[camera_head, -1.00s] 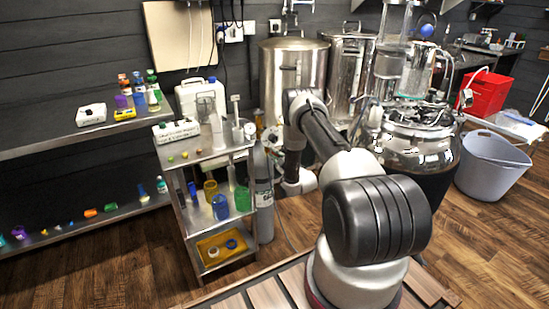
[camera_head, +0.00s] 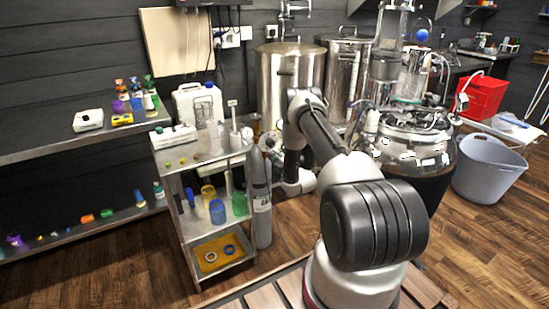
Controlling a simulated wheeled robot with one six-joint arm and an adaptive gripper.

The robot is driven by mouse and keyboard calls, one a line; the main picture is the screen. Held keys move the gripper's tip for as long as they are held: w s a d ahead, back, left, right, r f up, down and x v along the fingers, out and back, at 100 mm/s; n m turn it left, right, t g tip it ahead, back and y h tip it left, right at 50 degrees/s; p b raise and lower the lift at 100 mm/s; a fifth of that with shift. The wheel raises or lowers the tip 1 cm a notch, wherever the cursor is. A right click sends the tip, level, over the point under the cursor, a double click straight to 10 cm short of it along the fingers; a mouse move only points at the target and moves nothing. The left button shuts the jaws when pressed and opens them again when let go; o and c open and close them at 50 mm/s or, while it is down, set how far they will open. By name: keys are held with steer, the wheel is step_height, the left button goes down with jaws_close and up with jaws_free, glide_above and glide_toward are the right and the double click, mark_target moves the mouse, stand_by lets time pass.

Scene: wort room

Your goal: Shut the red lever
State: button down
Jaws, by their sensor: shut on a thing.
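I cannot make out a red lever in the head view. A steel kettle (camera_head: 291,82) stands against the back wall, and a second steel kettle (camera_head: 346,77) stands to its right. Small fittings (camera_head: 269,141) show low at the first kettle's left side, too small to tell apart. My arm reaches up from the bottom centre, bends at the elbow and comes down in front of the first kettle's lower part. My gripper cannot be made out; the arm's end lies low beside the kettle fittings, and any contact there is hidden.
A steel cart (camera_head: 205,160) with cups and a white canister (camera_head: 199,105) stands left of the arm, with a grey gas cylinder (camera_head: 261,205) beside it. A dark glass vessel (camera_head: 427,175) stands close on the right.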

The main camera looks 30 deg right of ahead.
stand_by(0.5)
steer(key=c, duration=1.5)
jaws_free()
steer(key=shift+o, duration=0.2)
